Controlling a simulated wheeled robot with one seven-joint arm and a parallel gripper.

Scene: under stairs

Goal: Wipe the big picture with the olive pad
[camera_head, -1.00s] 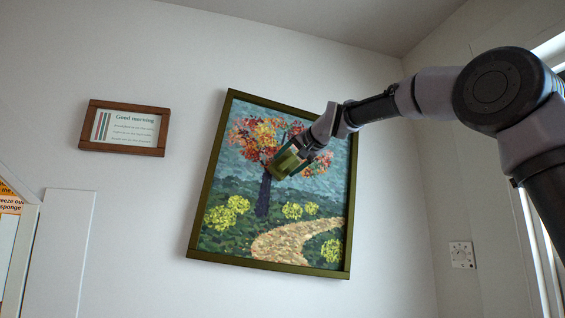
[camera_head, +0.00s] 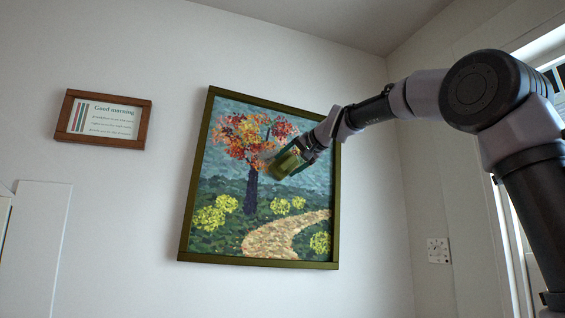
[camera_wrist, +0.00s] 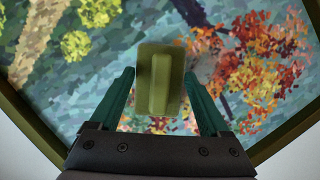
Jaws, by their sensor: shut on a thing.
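The big picture (camera_head: 222,170) hangs on the wall in an olive-green frame and shows a tree, bushes and a path. It also fills the back of the wrist view (camera_wrist: 60,90). My gripper (camera_head: 300,153) is in front of the picture, right of the painted trunk. It is shut on the olive pad (camera_head: 282,168). In the wrist view the pad (camera_wrist: 160,75) shows its back with a raised grip, between my teal fingers (camera_wrist: 160,88). I cannot tell whether the pad's face touches the picture.
A small brown-framed sign (camera_head: 103,119) hangs left of the picture. A white panel (camera_head: 35,250) stands at the lower left. A socket plate (camera_head: 438,251) is on the wall at the lower right, and a bright window edge (camera_head: 505,240) is beyond it.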

